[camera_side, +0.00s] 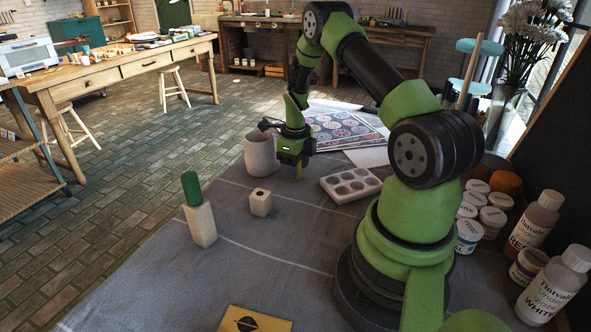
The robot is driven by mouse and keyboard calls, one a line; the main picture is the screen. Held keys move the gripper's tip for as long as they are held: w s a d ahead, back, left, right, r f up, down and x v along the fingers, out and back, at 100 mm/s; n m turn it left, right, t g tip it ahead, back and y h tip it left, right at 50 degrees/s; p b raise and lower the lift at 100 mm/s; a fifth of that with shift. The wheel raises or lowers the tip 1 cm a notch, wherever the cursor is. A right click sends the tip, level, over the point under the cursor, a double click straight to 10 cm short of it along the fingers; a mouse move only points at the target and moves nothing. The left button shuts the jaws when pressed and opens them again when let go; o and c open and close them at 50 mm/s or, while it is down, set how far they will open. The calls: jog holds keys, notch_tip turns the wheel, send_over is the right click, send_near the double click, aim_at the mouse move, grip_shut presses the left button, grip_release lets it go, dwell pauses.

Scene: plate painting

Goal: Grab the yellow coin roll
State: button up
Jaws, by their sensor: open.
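My gripper (297,160) points down over the grey cloth near the middle of the table. Its jaws are open.
A pale cup (259,156) stands just left of my gripper, and a paint palette (350,185) lies to the right. A small block with a hole (260,203) stands in front. A green roll (190,188) stands on a tall block (201,225). Jars (468,236) crowd the right.

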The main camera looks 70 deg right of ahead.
jog(key=shift+f, duration=0.2)
grip_shut()
jog(key=shift+r, duration=0.1)
